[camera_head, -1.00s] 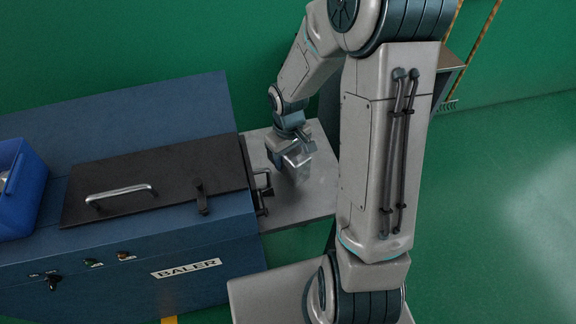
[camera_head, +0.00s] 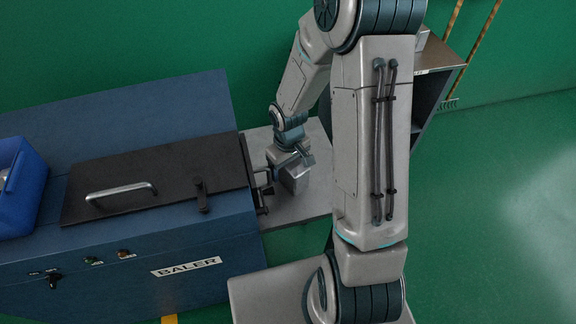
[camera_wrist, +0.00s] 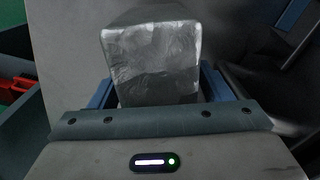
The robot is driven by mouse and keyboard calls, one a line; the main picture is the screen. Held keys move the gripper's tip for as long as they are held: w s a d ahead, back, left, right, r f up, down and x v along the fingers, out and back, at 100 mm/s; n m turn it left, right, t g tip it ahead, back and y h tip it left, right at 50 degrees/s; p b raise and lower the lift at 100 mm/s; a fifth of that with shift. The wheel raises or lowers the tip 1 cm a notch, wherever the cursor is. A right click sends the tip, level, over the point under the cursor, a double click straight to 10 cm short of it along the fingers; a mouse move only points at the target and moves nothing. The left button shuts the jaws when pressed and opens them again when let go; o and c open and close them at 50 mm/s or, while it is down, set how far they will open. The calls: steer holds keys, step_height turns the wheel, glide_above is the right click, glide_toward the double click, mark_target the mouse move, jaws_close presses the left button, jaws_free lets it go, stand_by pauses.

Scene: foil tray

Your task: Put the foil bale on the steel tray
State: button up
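The foil bale (camera_wrist: 150,65) is a crinkled silver block. In the wrist view it fills the space between the blue fingers of my gripper (camera_wrist: 160,92), with a finger close along each side. My gripper appears shut on it; the fingertips are partly hidden by the bale. In the head view the bale (camera_head: 295,181) shows below my gripper (camera_head: 292,166), over the steel surface (camera_head: 288,212) beside the baler. I cannot tell whether the bale touches that surface. My arm hides the right part of the surface.
The blue baler (camera_head: 130,255) with its dark, handled lid (camera_head: 150,190) stands left of my gripper. A blue bin (camera_head: 22,195) sits at its far left. A grey shelf unit (camera_head: 432,62) stands behind my arm. The green floor at the right is clear.

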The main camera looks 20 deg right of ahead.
steer(key=shift+r, duration=0.1)
step_height(320, 180, up, 12)
steer(key=shift+s+r, duration=0.1)
steer(key=shift+r, duration=0.1)
steer(key=s+d+r+m+t, duration=0.1)
steer(key=s+r+m+t, duration=0.2)
steer(key=s+r, duration=0.8)
steer(key=s+m, duration=0.1)
steer(key=s, duration=0.2)
steer(key=shift+s+d+r+m, duration=0.15)
steer(key=shift+s+r+m, duration=0.05)
steer(key=shift+r+m, duration=0.1)
